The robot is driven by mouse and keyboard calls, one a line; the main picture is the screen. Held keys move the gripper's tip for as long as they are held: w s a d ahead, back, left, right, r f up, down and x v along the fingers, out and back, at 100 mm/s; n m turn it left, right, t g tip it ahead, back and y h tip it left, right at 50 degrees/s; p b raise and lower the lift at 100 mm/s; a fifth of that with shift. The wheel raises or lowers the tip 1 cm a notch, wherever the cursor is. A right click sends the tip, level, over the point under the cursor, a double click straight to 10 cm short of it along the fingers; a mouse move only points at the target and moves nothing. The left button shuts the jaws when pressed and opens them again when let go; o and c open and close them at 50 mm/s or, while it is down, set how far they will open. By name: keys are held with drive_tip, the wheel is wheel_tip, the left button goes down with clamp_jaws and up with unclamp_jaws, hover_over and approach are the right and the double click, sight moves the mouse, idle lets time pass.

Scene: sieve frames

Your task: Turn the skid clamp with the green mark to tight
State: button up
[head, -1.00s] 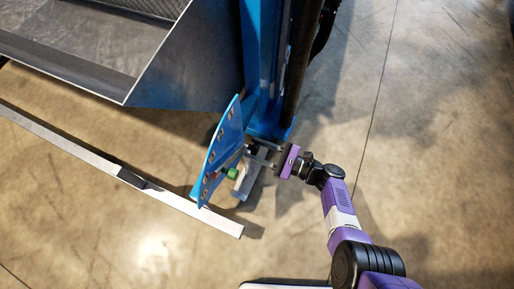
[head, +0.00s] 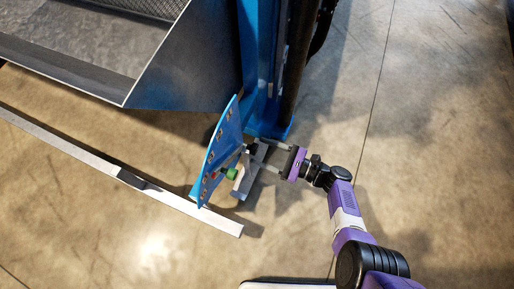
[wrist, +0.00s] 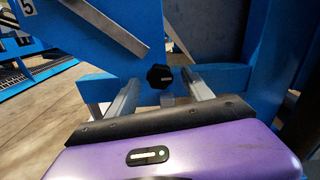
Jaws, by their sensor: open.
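A small green part (head: 231,174), which looks like the green mark, sits beside the blue curved plate (head: 222,150) in the head view. A dark knob (head: 250,150) shows just above and right of it. In the wrist view a black lobed knob (wrist: 160,76) faces me on the blue frame, ahead of and between the fingers. No green shows on it there. My gripper (head: 260,156) is open, its two grey fingers pointing left at the knob. The gripper is also in the wrist view (wrist: 160,90). I cannot tell whether the fingers touch the knob.
A blue post (head: 265,70) stands behind the plate, with a grey metal hopper (head: 190,65) to its left. A long grey bar (head: 190,210) lies low at the left. The concrete floor at the right (head: 440,120) is clear.

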drive_tip(key=v, duration=0.5)
drive_tip(key=shift+s+d, duration=0.1)
idle(0.4)
